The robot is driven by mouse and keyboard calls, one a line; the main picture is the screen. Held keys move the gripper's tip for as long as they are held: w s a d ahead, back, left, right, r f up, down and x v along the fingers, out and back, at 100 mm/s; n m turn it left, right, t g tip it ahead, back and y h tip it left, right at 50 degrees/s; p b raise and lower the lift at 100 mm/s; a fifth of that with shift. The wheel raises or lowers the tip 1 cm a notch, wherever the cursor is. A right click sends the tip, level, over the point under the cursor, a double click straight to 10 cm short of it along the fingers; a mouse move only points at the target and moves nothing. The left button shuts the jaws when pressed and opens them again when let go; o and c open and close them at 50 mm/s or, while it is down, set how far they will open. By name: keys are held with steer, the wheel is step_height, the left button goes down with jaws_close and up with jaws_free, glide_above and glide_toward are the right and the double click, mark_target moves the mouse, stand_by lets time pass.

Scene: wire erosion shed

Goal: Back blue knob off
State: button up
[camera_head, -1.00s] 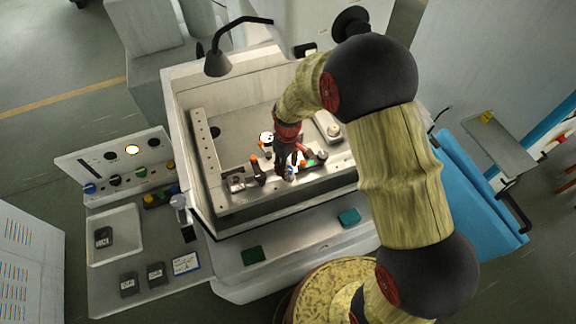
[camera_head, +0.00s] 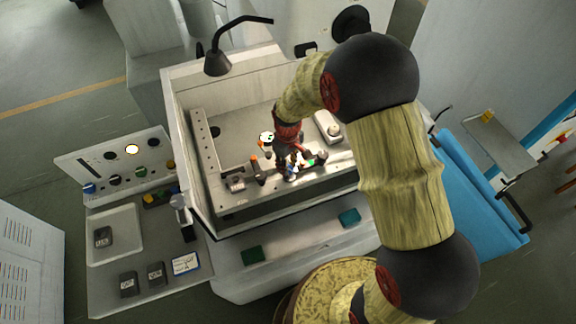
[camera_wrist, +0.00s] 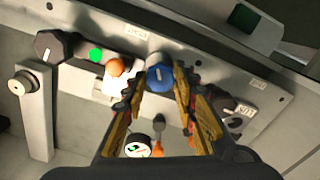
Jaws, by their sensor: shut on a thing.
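The blue knob (camera_wrist: 160,78) sits on a metal strip in the wrist view, with a pale pointer mark on its face. My gripper (camera_wrist: 158,80) has one finger on each side of it and is shut on it. The fingers cover parts of the knob's sides. In the head view my gripper (camera_head: 290,168) reaches down to the strip inside the machine's tank (camera_head: 235,195). The knob is mostly hidden by the fingers there.
Beside the blue knob are an orange knob (camera_wrist: 115,67), a green spot (camera_wrist: 96,55) and a dark faceted knob (camera_wrist: 52,46). A white round dial (camera_wrist: 138,146) lies below. A lamp (camera_head: 217,63) overhangs the tank's back left. A control panel (camera_head: 115,168) stands left.

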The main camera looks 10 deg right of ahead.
steer(key=m+b, duration=0.1)
steer(key=m, duration=0.3)
steer(key=shift+m, duration=0.4)
steer(key=m+b, duration=0.1)
steer(key=m, duration=0.4)
steer(key=shift+m, duration=0.3)
steer(key=m+b, duration=0.1)
steer(key=m, duration=0.9)
steer(key=shift+r+m, duration=0.1)
steer(key=shift+m, duration=0.2)
steer(key=o, duration=1.2)
steer(key=shift+c, duration=0.2)
